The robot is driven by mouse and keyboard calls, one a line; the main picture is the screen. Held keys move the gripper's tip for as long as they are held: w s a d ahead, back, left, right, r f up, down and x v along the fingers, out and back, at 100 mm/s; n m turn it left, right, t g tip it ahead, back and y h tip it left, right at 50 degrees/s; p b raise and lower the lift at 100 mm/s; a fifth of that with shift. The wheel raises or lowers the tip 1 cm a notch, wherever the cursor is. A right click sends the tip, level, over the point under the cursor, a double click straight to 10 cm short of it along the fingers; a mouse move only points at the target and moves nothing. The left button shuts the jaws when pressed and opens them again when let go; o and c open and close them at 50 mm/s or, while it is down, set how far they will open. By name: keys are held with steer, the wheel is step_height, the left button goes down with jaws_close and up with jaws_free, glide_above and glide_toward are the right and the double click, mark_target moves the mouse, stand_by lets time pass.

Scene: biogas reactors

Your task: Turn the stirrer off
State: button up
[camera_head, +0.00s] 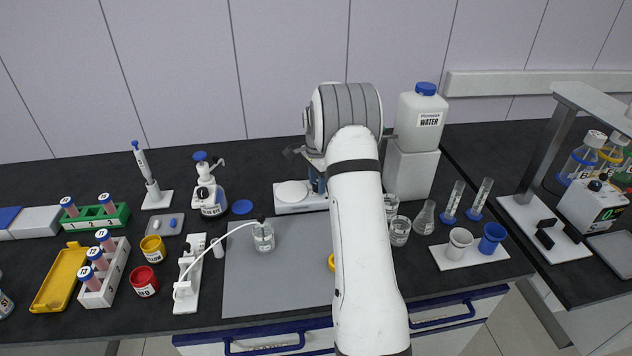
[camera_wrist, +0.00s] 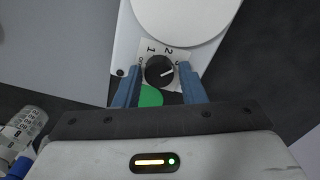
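The stirrer (camera_head: 294,208) is a white base with a round white plate (camera_head: 292,191), standing at the back of the bench. In the wrist view its plate (camera_wrist: 185,15) is at the top, with a black knob (camera_wrist: 158,70) on a dial marked 0 to 3 below it. The knob's white pointer is turned right, near the 3. My gripper (camera_wrist: 159,82) has its blue fingers apart, one on each side of the knob. I cannot tell whether they touch it. In the head view my arm hides the knob.
A grey mat (camera_head: 285,275) with a beaker (camera_head: 264,237) lies in front of the stirrer. A water canister (camera_head: 418,118) stands to the right, with beakers (camera_head: 399,230) in front.

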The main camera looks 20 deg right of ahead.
steer(key=shift+a, duration=0.1)
steer(key=c, duration=0.6)
steer(key=shift+c, duration=0.2)
